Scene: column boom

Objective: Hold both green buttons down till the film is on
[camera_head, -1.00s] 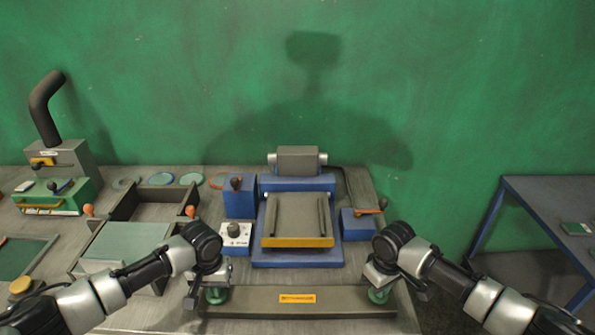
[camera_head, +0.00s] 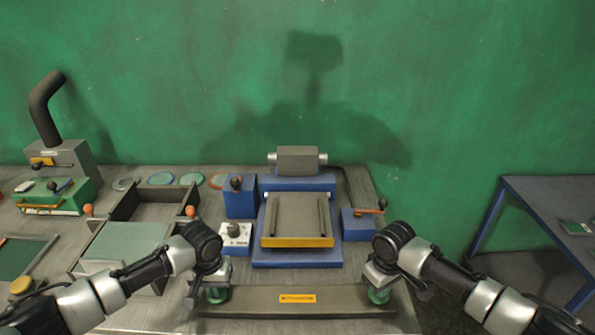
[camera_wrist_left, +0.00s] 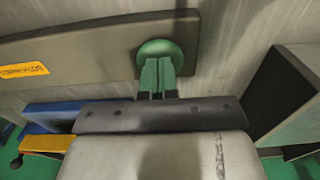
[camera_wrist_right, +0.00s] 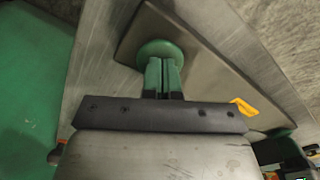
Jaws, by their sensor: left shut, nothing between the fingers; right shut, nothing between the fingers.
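The left green button (camera_head: 217,295) sits at the left end of a grey bar (camera_head: 255,300) with a yellow label, at the front of the bench. My left gripper (camera_wrist_left: 158,92) is shut, its fingertips over the left button (camera_wrist_left: 160,50) and seemingly touching it. The right green button (camera_head: 379,295) sits at the bar's right end. My right gripper (camera_wrist_right: 163,90) is shut, its fingertips over the right button (camera_wrist_right: 160,48), also seemingly touching. How far either button is pressed cannot be told. The blue machine (camera_head: 298,257) has a grey plate (camera_head: 297,215) with a yellow front edge and a grey roller (camera_head: 298,160) behind.
Dark-walled trays (camera_head: 125,240) and a green device (camera_head: 55,197) stand left. A blue table (camera_head: 550,200) is at right, beyond a gap.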

